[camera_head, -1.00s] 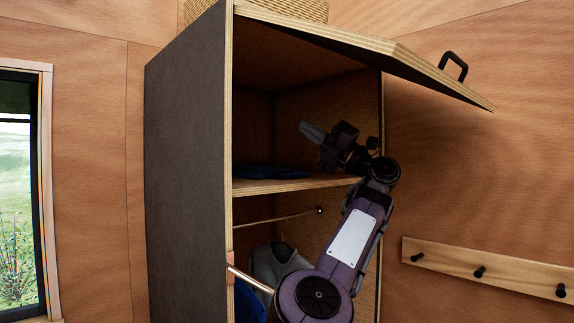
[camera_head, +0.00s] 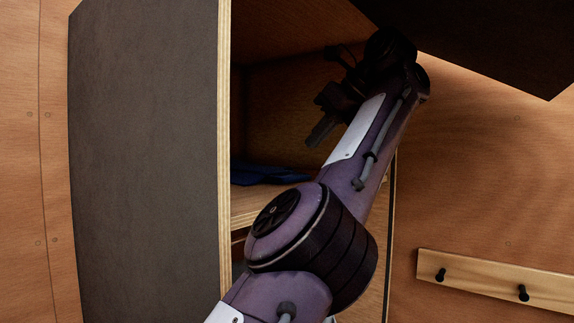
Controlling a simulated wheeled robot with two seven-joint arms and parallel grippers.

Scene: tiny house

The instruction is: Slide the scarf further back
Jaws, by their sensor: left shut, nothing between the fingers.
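The scarf (camera_head: 262,176) is a dark blue, flat, folded cloth on the cabinet shelf (camera_head: 258,203), towards its left side. My arm hides the shelf's right part and may cover some of the cloth. My left gripper (camera_head: 318,138) is inside the upper compartment, above and to the right of the scarf, pointing down and left. It is shut and empty, and looks apart from the cloth. My right gripper is not in view.
The cabinet's dark side wall (camera_head: 145,150) bounds the opening on the left. A raised flap door (camera_head: 490,40) hangs over the arm at the upper right. A peg rail (camera_head: 495,280) is on the wooden wall at the right.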

